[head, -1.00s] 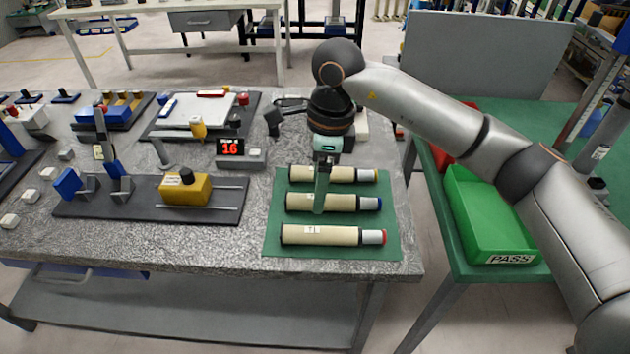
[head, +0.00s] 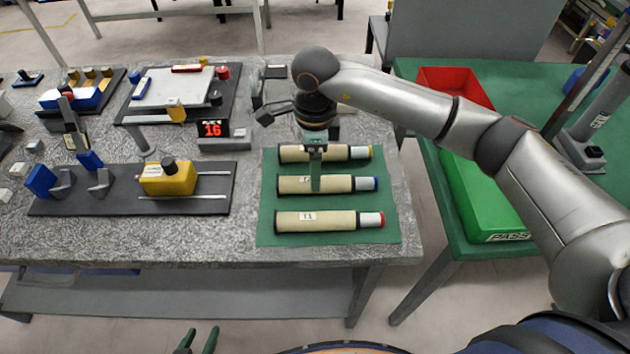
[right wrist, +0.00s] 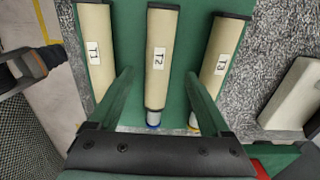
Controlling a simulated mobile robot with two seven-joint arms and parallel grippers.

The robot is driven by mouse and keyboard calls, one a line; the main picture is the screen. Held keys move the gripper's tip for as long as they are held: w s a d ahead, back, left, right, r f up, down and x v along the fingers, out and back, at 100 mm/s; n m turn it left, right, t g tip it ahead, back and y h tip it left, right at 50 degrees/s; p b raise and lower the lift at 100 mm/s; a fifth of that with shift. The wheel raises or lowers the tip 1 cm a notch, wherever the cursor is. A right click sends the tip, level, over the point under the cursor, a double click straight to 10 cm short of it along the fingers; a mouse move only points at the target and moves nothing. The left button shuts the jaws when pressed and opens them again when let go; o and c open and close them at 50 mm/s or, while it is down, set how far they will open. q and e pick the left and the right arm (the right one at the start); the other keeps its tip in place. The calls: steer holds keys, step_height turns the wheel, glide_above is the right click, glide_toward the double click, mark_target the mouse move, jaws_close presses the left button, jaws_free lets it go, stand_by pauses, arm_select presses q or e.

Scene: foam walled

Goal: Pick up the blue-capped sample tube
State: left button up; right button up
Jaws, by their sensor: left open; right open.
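The blue-capped sample tube (head: 330,184) lies in the middle of three cream tubes on a green mat (head: 270,213), its blue cap to the right. In the right wrist view it is the tube labelled T2 (right wrist: 160,62), with its blue end (right wrist: 153,118) nearest the palm. My right gripper (head: 316,184) hangs over this tube, open. In the right wrist view its fingers (right wrist: 158,76) show on either side of T2; I cannot tell if they touch it. My left gripper (head: 198,340) is open and empty at the bottom, in front of the table.
The red-capped tube T1 (head: 320,220) and yellow-capped tube (head: 322,153) lie parallel on either side, close by. A black fixture with a yellow block (head: 167,178) stands left of the mat. A green PASS bin (head: 480,200) is on the right table.

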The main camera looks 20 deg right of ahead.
step_height(320, 180, down, 4)
steer(key=shift+s+f+p, duration=0.1)
steer(key=shift+p, duration=0.2)
steer(key=shift+c, duration=0.3)
jaws_close()
stand_by(0.5)
